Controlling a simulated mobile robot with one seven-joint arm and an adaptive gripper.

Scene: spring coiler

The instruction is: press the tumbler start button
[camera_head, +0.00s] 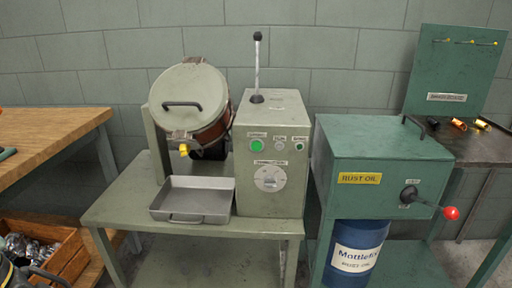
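The tumbler is a grey-green tilted drum (190,98) with a black handle on its lid, standing on a green metal table (130,210). To its right is a control box (270,125). Its front carries a large green button (257,146), a small pale button or lamp (279,144) and a small green button (299,146). Each has a label too small to read. A round dial (269,178) sits below. A lever with a black knob (257,36) rises from the box top. No gripper shows clearly.
A shallow metal tray (192,200) sits before the drum. Right stands a green rust oil cabinet (380,160) with a red-knobbed lever (450,213) sticking out, above a blue drum (354,252). Left are a wooden bench (45,135) and a wooden crate (68,262) of metal parts.

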